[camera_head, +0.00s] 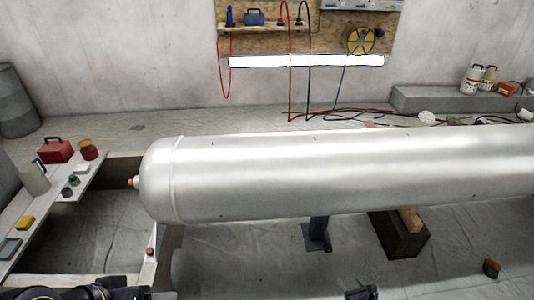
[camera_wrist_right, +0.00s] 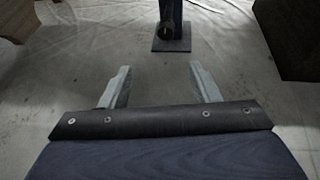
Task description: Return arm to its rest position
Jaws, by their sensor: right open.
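My right gripper (camera_wrist_right: 160,82) is open and empty in the right wrist view. Its two pale fingers stand wide apart over the grey sheeted floor (camera_wrist_right: 150,110), touching nothing. In the head view a dark piece that looks like my right gripper (camera_head: 362,293) shows at the bottom edge, in front of the silver tank (camera_head: 330,170). Its fingers are too small to make out there. A dark link of my left arm shows at the bottom left corner of the head view. My left gripper is not visible.
The tank spans the middle, above a dark stand (camera_head: 317,235) that also shows in the wrist view (camera_wrist_right: 171,45). A dark block (camera_head: 400,238) stands to the right. A plank frame (camera_head: 75,188) with several items lies left. Sheeted floor (camera_head: 260,265) in front is mostly clear.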

